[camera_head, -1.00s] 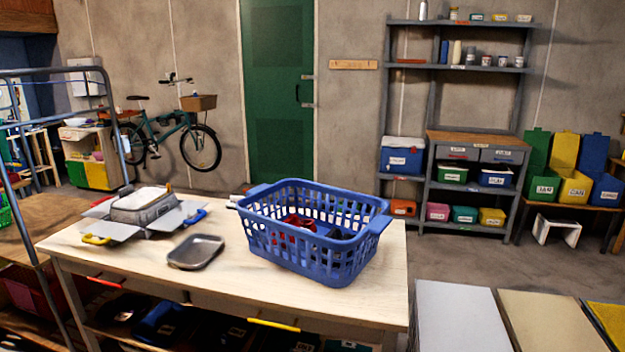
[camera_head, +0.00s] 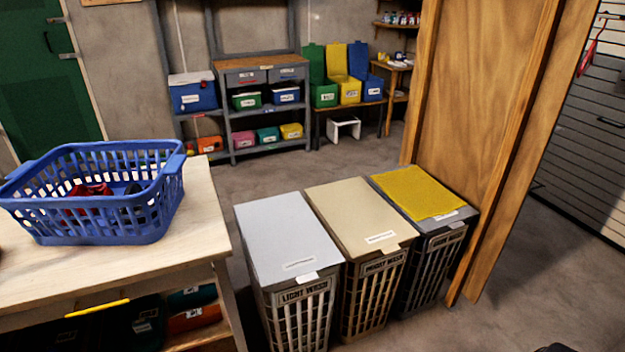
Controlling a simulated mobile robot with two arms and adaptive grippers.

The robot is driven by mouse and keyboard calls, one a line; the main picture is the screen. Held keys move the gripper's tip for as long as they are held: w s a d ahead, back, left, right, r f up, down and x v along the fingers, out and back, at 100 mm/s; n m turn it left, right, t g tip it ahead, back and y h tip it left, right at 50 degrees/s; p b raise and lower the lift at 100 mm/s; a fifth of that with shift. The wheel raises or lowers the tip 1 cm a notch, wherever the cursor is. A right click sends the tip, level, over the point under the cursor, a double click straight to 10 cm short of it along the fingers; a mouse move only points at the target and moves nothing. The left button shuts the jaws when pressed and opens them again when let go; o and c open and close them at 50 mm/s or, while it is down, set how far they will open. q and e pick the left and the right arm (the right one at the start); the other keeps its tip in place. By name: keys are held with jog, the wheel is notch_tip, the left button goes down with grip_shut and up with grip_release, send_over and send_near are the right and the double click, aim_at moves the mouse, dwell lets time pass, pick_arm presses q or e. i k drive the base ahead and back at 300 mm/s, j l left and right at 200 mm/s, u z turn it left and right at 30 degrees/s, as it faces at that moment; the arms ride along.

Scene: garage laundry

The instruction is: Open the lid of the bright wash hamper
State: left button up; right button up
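Three slatted hampers stand in a row on the floor, all with lids shut. The left one (camera_head: 300,310) has a pale grey lid and a label that reads light wash. The middle hamper (camera_head: 372,290) has a beige lid (camera_head: 355,212) with a small front tab; its label is small but looks like bright wash. The right, dark hamper (camera_head: 430,270) has a yellow cloth (camera_head: 420,192) lying on its lid; its label is not readable. Neither of my grippers shows in the view. A small dark shape at the bottom right edge cannot be identified.
A wooden table (camera_head: 205,235) with a blue laundry basket (camera_head: 100,215) stands left of the hampers. A tall wooden panel (camera_head: 480,90) rises close to the right hamper. Open floor (camera_head: 290,170) lies behind the hampers and at the lower right.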

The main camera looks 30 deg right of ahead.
aim_at(365, 223)
jog(key=z, duration=1.35)
